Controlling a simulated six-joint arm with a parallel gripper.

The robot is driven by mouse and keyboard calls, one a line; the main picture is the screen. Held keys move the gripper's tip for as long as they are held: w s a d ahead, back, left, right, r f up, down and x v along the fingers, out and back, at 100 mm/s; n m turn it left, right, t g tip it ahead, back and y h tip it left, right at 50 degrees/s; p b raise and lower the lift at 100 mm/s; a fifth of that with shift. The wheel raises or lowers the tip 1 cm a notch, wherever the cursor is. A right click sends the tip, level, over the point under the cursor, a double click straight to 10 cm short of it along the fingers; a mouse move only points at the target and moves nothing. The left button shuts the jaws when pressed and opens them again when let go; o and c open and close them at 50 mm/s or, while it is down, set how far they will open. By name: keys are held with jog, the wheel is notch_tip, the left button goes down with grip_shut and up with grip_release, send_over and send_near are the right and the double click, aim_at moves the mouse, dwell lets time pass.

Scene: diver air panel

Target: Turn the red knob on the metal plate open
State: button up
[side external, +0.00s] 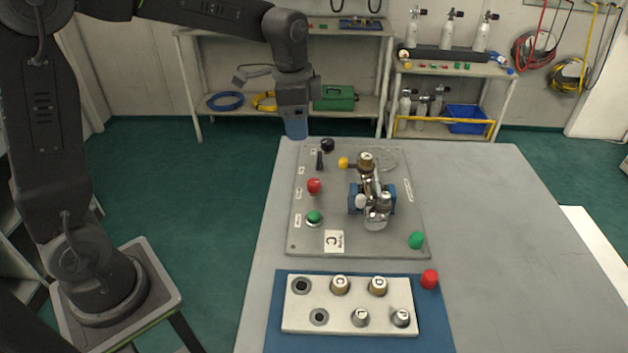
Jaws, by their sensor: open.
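The grey metal plate (345,240) lies on the table, with a column of controls along its left side. The red knob (314,186) sits in that column, between a black lever (319,160) above and a green knob (315,217) below. Whether it is open or closed cannot be read at this size. My gripper (296,134) points down at the table's far left edge, up and left of the plate. It is open, touches nothing on the plate, and is apart from the red knob. Its fingertips are small and pale blue here.
A brass valve (367,162) and a blue clamp with metal fittings (376,205) rise from the plate's right half. A second red knob (429,279) is on the blue mat (435,325) beside the white block (345,322) of fittings. The table's right side is clear.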

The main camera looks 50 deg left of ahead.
aim_at(314, 182)
jog(key=w+f, duration=0.1)
jog(key=f, duration=0.5)
jog(key=w+a+f+m, duration=0.1)
jog(key=w+f, duration=0.1)
jog(key=f, duration=0.4)
jog(key=w+f+m+g, duration=0.1)
jog(key=w+f, duration=0.1)
jog(key=f, duration=0.5)
jog(key=shift+w+a, duration=0.1)
jog(key=shift+a, duration=0.05)
jog(key=c, duration=0.9)
